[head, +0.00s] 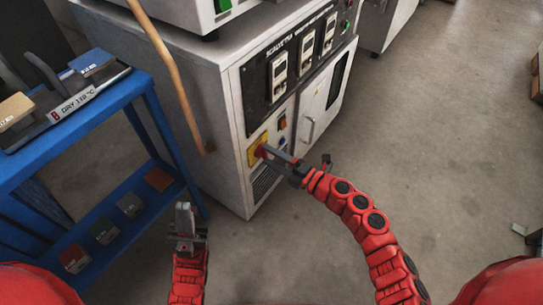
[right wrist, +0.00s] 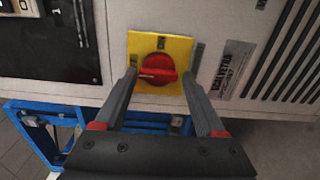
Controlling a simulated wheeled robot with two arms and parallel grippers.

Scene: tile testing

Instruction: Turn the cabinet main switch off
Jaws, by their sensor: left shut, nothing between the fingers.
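The main switch is a red rotary knob (right wrist: 157,68) on a yellow plate (right wrist: 176,47), low on the front of the grey cabinet (head: 222,130). Its grip bar lies about level across the right wrist view. In the head view the yellow plate (head: 253,158) is partly hidden by my right gripper (head: 272,152). My right gripper is open, its fingertips (right wrist: 159,74) on either side of the knob, with small gaps showing. Whether either finger touches the knob is unclear.
A blue cart (head: 85,122) with trays and tiles stands left of the cabinet. A wooden-coloured rod (head: 165,60) hangs down along the cabinet's side.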

